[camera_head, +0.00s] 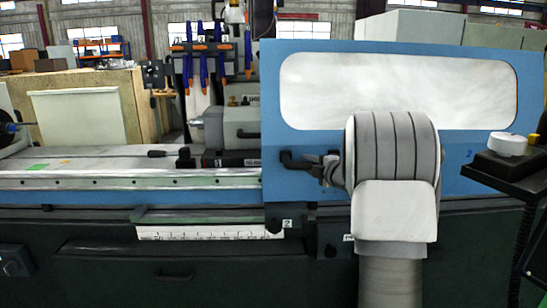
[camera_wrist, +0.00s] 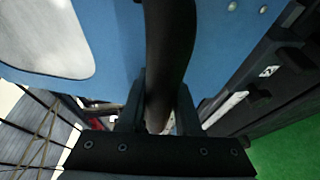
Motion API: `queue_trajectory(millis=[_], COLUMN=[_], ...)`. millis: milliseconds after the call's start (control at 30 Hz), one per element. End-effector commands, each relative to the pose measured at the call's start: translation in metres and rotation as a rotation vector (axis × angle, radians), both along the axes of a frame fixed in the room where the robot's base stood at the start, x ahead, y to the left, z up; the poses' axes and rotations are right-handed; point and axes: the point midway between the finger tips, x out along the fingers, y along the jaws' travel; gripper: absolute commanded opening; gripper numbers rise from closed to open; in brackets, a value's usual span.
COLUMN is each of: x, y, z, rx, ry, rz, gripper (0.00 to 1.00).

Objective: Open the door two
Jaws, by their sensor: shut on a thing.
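The blue door (camera_head: 390,60) with a large rounded pale window covers the right part of the grinder in the head view. A black bar handle (camera_head: 287,158) sits near its lower left edge. My gripper (camera_head: 324,170) is at this handle, in front of the door. In the wrist view the handle (camera_wrist: 167,45) runs down between the two fingers of my gripper (camera_wrist: 160,108), which are shut on it. The door face (camera_wrist: 115,35) lies behind. My arm hides part of the door's lower middle in the head view.
The bed (camera_head: 120,165) and the grey workhead (camera_head: 240,125) are exposed left of the door. A control panel (camera_head: 510,160) on a black arm stands close at the right. Blue and orange coolant hoses (camera_head: 203,70) hang behind the bed. Green floor (camera_wrist: 285,135) shows in the wrist view.

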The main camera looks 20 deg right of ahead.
Motion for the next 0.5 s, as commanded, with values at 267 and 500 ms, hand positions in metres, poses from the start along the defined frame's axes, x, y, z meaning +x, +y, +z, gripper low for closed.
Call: queue_trajectory(millis=[267,500], x=[-0.025,-0.036], y=[-0.076,-0.109], z=[-0.001,-0.002], rx=[0.002,0.002], ry=[0.004,0.004], rz=[-0.003,0.001], gripper=[0.0,0.0])
